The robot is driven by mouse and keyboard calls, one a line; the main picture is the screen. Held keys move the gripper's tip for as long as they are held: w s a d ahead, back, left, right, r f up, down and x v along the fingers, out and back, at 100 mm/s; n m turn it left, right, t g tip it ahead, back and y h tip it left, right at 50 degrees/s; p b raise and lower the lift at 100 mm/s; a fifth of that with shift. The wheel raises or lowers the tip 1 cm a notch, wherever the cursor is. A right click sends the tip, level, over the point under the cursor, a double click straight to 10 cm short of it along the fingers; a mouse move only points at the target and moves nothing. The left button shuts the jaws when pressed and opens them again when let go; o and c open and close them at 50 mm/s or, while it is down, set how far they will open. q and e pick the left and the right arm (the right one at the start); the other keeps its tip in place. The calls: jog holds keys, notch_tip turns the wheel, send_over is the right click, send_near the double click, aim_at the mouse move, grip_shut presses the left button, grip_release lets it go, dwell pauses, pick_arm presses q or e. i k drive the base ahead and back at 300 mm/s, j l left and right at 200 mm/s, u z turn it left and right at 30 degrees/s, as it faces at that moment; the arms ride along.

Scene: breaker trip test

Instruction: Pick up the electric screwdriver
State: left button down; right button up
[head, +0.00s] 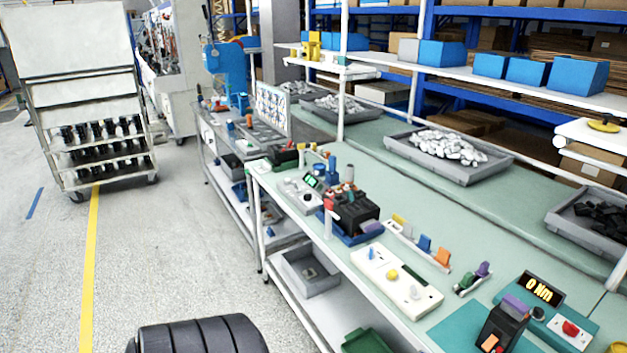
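I cannot surely pick out the electric screwdriver. Small upright tools and parts crowd the left part of the green workbench (390,180), among them an upright red-and-white piece (328,217) beside a black block (356,212). They are too small to name with certainty. Neither of my grippers is in view.
A grey tray (492,178) holds white parts.

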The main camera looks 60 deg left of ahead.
aim_at(350, 167)
jog(key=u, duration=1.75)
jog(key=z, duration=1.25)
jog(key=i+j+z, duration=0.15)
jog(key=i+j, duration=0.15)
jog(key=i+j+z, duration=0.1)
jog(key=i+j, duration=0.15)
jog(key=j, duration=0.2)
jog(key=i+j+z, duration=0.15)
jog(key=j, duration=0.25)
jog(key=i, duration=0.05)
